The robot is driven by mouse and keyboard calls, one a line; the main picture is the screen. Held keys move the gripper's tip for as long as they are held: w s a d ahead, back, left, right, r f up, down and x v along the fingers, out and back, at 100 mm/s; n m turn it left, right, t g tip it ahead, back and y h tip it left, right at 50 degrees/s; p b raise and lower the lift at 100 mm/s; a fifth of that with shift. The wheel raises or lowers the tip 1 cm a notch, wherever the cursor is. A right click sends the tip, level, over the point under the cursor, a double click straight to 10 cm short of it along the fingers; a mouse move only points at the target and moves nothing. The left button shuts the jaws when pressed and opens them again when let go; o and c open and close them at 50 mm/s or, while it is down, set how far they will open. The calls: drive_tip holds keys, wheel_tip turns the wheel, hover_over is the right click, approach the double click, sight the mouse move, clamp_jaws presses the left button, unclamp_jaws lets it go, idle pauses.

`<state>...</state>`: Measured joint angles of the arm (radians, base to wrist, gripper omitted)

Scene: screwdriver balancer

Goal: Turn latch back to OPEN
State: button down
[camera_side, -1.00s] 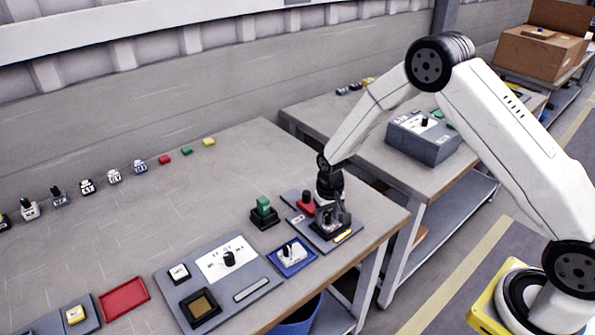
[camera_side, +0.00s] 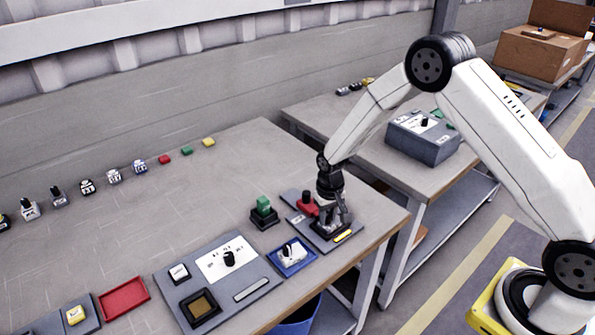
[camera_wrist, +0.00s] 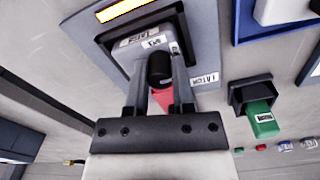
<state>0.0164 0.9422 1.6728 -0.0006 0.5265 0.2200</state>
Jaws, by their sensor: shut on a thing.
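The latch is a black knob (camera_wrist: 160,68) on a grey labelled block set in a black frame (camera_wrist: 110,40), on a grey plate (camera_wrist: 207,55) with a LATCH label. My gripper (camera_wrist: 160,80) has one finger on each side of the knob and is shut on it. In the side view my gripper (camera_side: 332,222) points down onto the plate (camera_side: 290,197) near the table's right edge, hiding most of the latch. The small printing on the block is too blurred to read for sure. A red part (camera_side: 307,206) stands just left of the gripper and shows between the fingers in the wrist view.
A green block in a black holder (camera_side: 263,212) stands left of the plate. A blue tray (camera_side: 290,257) with a white switch and a grey panel (camera_side: 222,270) with a dial lie nearer the front. The table behind is mostly clear, with several small blocks along the back.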

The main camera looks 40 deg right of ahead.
drive_tip(key=shift+n, duration=4.2)
drive_tip(key=n, duration=0.4)
drive_tip(key=shift+n, duration=2.6)
drive_tip(key=shift+c, duration=2.3)
unclamp_jaws()
